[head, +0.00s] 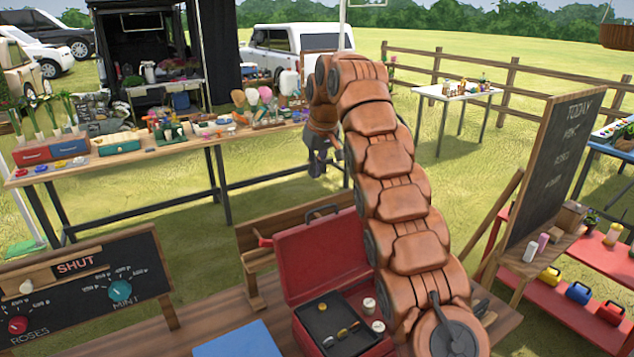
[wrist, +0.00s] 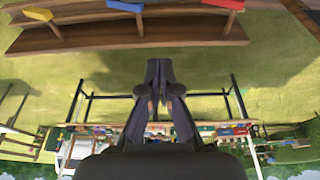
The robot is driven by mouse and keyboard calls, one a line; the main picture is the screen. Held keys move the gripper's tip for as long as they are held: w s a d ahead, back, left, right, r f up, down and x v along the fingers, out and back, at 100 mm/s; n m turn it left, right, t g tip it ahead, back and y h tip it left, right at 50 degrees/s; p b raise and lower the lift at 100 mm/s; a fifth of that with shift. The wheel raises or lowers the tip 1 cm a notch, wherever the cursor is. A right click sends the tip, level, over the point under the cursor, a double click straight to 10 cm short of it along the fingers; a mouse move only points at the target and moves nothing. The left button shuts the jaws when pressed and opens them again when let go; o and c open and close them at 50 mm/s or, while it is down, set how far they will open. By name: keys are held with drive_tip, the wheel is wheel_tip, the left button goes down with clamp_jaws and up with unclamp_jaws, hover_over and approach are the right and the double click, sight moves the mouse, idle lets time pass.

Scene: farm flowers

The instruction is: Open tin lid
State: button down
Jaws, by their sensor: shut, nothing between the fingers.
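The red tin (head: 296,318) stands on the wooden table near the front, in the head view. Its lid (head: 322,258) stands raised at the back, with a dark handle (head: 322,212) on its upper edge. A dark tray with several small coloured items and white round pieces shows inside. My gripper (head: 325,170) hangs in the air above and behind the lid, apart from it. In the wrist view its two dark fingers (wrist: 159,75) are together with nothing between them. The tin does not show in the wrist view.
A wooden rack (wrist: 130,38) with blue, red and yellow pieces crosses the wrist view's top. A sign board (head: 85,285) stands left of the tin, a blue flat item (head: 238,340) lies beside it, and a chalkboard (head: 553,150) stands right. Open grass lies behind.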

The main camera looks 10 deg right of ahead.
sight(326, 221)
wheel_tip(326, 221, down, 8)
drive_tip(key=s+p, duration=0.1)
drive_tip(key=p, duration=0.2)
drive_tip(key=shift+s+d+f+p, duration=0.2)
drive_tip(key=shift+p, duration=0.2)
idle(0.8)
drive_tip(key=shift+s+f, duration=0.1)
idle(0.4)
drive_tip(key=shift+s+d+f+b, duration=0.15)
drive_tip(key=shift+s+b, duration=0.1)
drive_tip(key=shift+b, duration=0.95)
drive_tip(key=s+b, duration=0.1)
drive_tip(key=b, duration=0.1)
drive_tip(key=s+t+b, duration=0.1)
drive_tip(key=b, duration=0.1)
drive_tip(key=s+d+b, duration=0.1)
drive_tip(key=b, duration=0.1)
drive_tip(key=shift+r+t+b, duration=0.3)
drive_tip(key=shift+r, duration=0.1)
drive_tip(key=shift+s+d+r+t+y+b, duration=0.15)
drive_tip(key=shift+s+r+t+y+b, duration=0.2)
drive_tip(key=shift+s+b, duration=0.4)
drive_tip(key=shift+w+r, duration=0.1)
drive_tip(key=shift+w, duration=0.1)
